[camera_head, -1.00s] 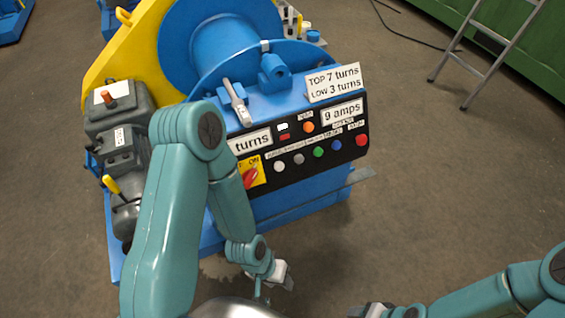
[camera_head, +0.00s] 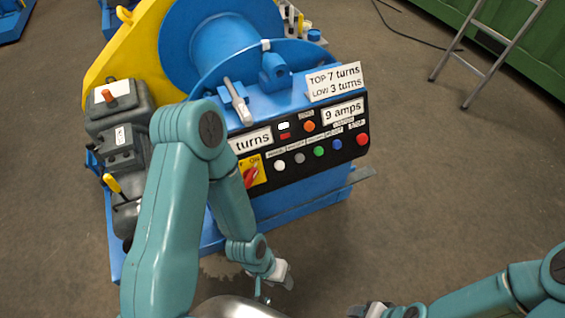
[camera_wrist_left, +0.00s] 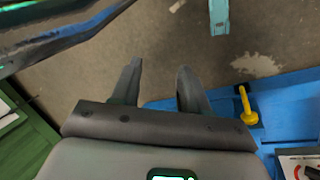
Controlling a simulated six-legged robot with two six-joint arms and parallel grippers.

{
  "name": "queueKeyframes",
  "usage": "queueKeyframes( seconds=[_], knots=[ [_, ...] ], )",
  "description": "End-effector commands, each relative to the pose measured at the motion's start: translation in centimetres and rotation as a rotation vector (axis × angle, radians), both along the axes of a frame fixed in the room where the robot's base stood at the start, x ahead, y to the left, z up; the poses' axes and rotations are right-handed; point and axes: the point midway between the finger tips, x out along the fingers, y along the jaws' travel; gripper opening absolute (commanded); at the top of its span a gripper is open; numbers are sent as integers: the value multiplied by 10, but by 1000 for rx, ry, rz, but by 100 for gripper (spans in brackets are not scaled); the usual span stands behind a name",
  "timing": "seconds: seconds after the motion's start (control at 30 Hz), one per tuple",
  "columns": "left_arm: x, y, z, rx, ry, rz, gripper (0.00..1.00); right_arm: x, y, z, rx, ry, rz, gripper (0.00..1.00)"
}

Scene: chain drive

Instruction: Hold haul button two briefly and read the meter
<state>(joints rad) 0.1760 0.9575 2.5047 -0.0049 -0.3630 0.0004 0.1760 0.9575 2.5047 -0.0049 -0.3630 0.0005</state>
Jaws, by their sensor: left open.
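The black control panel (camera_head: 290,178) is on the front of the blue machine in the head view. Its lower row holds a white button (camera_head: 280,166), a grey button (camera_head: 299,158), a green button (camera_head: 319,152), a blue button (camera_head: 337,145) and a red button (camera_head: 362,139). Their small labels are too small to read. A plate reads "9 amps" (camera_head: 344,111). My left gripper (camera_head: 285,279) is below the panel, apart from the buttons; the left wrist view shows its fingers (camera_wrist_left: 156,85) spread and empty. My right gripper (camera_head: 368,311) is at the bottom edge, mostly cut off.
An orange button (camera_head: 309,126) and a red switch on a yellow plate (camera_head: 250,178) are also on the panel. A sign reads "TOP 7 turns, LOW 3 turns" (camera_head: 335,81). A ladder (camera_head: 488,60) stands far right. The floor between is clear.

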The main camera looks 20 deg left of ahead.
Motion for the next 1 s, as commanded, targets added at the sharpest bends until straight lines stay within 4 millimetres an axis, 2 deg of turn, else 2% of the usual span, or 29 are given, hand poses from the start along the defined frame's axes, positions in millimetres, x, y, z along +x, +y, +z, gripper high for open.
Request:
queueKeyframes(
  seconds=[0.37, 0.5, 1.0],
  knots=[
    [0, 0, 0, 0, 0, 0, 45, 0, 0, 0, 0, 0, 0, 62],
    [0, 0, 0, 0, 0, 0, 0, 0, 0, 0, 0, 0, 0, 62],
    [0, 0, 0, 0, 0, 0, 0, 0, 0, 0, 0, 0, 0, 62]
  ],
)
